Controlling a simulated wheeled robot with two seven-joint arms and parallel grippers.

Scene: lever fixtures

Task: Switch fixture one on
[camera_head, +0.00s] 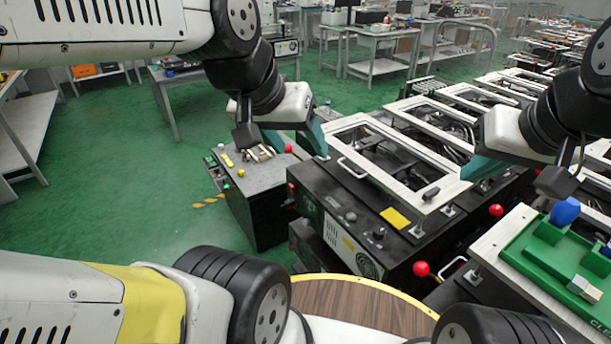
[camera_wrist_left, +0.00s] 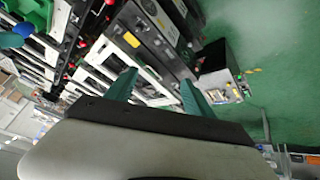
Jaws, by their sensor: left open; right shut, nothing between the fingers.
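The nearest lever fixture is a black box (camera_head: 330,205) with a white frame lid (camera_head: 397,177), a front handle, dark knobs and a yellow label (camera_head: 395,217). No readable number shows which fixture is one. Red ball knobs (camera_head: 421,269) stand at its front right, with another farther right (camera_head: 496,210). My left gripper (camera_head: 297,143) is open and empty, raised near the lid's far left corner. In the left wrist view, its teal fingers (camera_wrist_left: 157,78) are spread, with the black fixture box (camera_wrist_left: 147,42) beyond. My right gripper (camera_head: 476,170) is shut and empty over the fixture's right side.
A small dark cabinet (camera_head: 258,193) with yellow and red buttons stands left of the fixture. A green tray (camera_head: 550,258) with a blue item lies at the right. More white-framed fixtures recede to the back right. Green floor (camera_head: 140,190) is open at the left.

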